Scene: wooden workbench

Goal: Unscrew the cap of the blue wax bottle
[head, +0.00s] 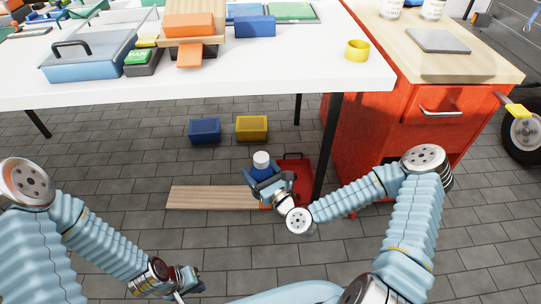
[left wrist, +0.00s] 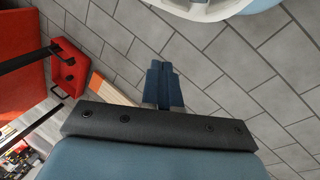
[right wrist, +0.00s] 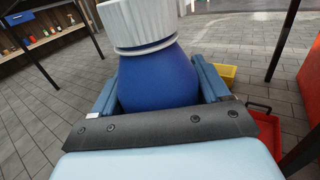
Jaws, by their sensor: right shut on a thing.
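The blue wax bottle (head: 262,173) is upright in my right gripper (head: 268,184), with its white cap (head: 261,159) on top. In the right wrist view the fingers are shut on either side of the blue body (right wrist: 157,78), and the ribbed white cap (right wrist: 140,22) is clear of them. The bottle is held in the air in front of the table. My left gripper (head: 190,284) is low at the bottom of the head view, apart from the bottle. In the left wrist view its fingers (left wrist: 164,86) are together with nothing between them.
The white table (head: 300,75) holds a blue toolbox (head: 90,58), orange and blue boxes and a yellow cup (head: 357,50). A red cabinet (head: 400,130) stands to the right. Blue and yellow bins (head: 252,128), a wooden board (head: 210,197) and a red tray (head: 294,170) are below.

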